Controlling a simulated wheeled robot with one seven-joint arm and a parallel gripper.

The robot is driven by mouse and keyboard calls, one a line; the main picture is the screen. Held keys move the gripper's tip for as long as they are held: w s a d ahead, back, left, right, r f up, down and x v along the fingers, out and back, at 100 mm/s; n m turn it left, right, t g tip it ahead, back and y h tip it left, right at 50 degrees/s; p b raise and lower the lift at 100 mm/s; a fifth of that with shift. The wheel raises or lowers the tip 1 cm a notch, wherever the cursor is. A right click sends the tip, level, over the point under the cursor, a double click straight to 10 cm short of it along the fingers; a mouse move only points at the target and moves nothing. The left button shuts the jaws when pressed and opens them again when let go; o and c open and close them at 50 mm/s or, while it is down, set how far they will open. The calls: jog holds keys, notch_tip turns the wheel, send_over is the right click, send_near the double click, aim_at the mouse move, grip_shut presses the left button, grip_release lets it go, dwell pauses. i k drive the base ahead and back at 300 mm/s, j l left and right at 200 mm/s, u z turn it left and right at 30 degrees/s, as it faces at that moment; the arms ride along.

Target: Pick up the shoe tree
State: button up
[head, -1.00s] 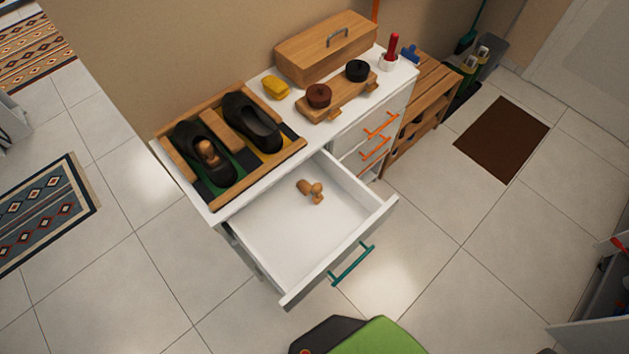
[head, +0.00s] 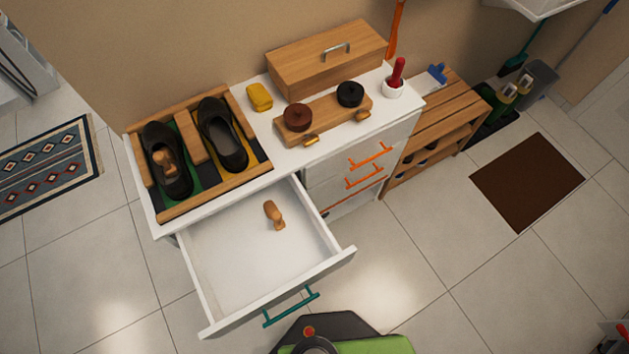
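A wooden shoe tree (head: 274,214) lies in the open white drawer (head: 225,272), near the back of its floor. Another wooden shoe tree (head: 165,160) sits inside the left black shoe (head: 167,178) on the cabinet top. The right black shoe (head: 222,135) shows no wooden piece in it. Both shoes stand in a wood-framed tray (head: 215,194) with green and yellow strips. My gripper is not in view. Part of my own green and black body shows at the bottom edge.
The white cabinet also holds a yellow sponge-like block (head: 259,97), a wooden stand with two round tins (head: 325,119), a wooden box (head: 327,62) and a red-handled brush in a cup (head: 394,80). A slatted rack (head: 445,115) stands right. Floor around the drawer is clear.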

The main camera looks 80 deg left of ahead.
aim_at(272, 210)
jog(key=j+z, duration=0.1)
jog(key=z, duration=0.3)
jog(key=i+j+z, duration=0.1)
jog(key=z, duration=0.3)
jog(key=j+z, duration=0.1)
jog(key=z, duration=0.3)
jog(key=j+z, duration=0.15)
jog(key=z, duration=0.25)
jog(key=j+z, duration=0.15)
jog(key=z, duration=0.25)
jog(key=j+z, duration=0.1)
jog(key=z, duration=0.4)
jog(key=k+z, duration=0.1)
jog(key=z, duration=0.9)
jog(key=k+z, duration=0.1)
jog(key=z, duration=0.4)
jog(key=k+z, duration=0.1)
jog(key=z, duration=0.85)
jog(key=k+z, duration=0.1)
jog(key=z, duration=0.4)
